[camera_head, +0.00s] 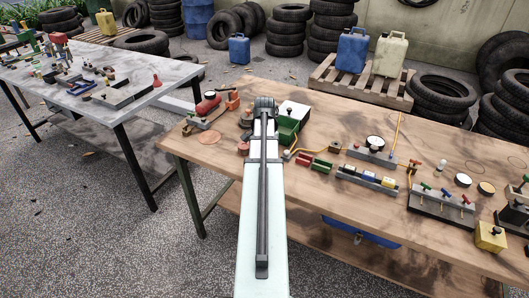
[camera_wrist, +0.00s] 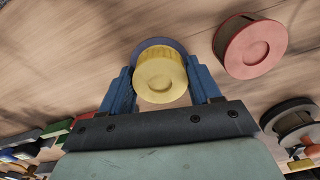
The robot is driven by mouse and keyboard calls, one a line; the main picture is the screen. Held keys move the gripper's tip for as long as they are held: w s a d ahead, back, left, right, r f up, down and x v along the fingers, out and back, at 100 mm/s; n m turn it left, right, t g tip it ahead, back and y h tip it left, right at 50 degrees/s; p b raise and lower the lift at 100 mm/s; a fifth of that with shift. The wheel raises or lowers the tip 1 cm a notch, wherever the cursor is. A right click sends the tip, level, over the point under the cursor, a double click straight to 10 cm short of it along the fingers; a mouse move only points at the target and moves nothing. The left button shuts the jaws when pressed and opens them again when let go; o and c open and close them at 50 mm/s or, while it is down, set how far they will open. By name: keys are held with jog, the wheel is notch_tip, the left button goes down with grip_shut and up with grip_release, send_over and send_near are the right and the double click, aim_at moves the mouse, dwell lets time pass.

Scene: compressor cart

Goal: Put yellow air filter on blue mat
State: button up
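The yellow air filter (camera_wrist: 160,76) is a short round cylinder with a pleated side, seen in the wrist view. It sits between the two blue fingers of my gripper (camera_wrist: 161,80), which lie close against both its sides. My gripper appears shut on it. A dark blue round edge (camera_wrist: 161,44), which looks like the blue mat, shows just behind the filter's far side. I cannot tell whether the filter rests on it or hangs above it. In the head view my arm hides the filter and the blue mat.
A red round filter (camera_wrist: 250,47) stands to the right of my gripper, with a dark round part (camera_wrist: 290,124) below it. The wooden table (camera_head: 340,205) also holds a green bin (camera_head: 287,129), red blocks (camera_head: 313,162) and several racks to the right.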

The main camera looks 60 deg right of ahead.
jog(key=o, duration=0.4)
jog(key=shift+c, duration=0.2)
jog(key=shift+r, duration=0.15)
notch_tip(320, 180, up, 12)
dwell(0.4)
dwell(0.5)
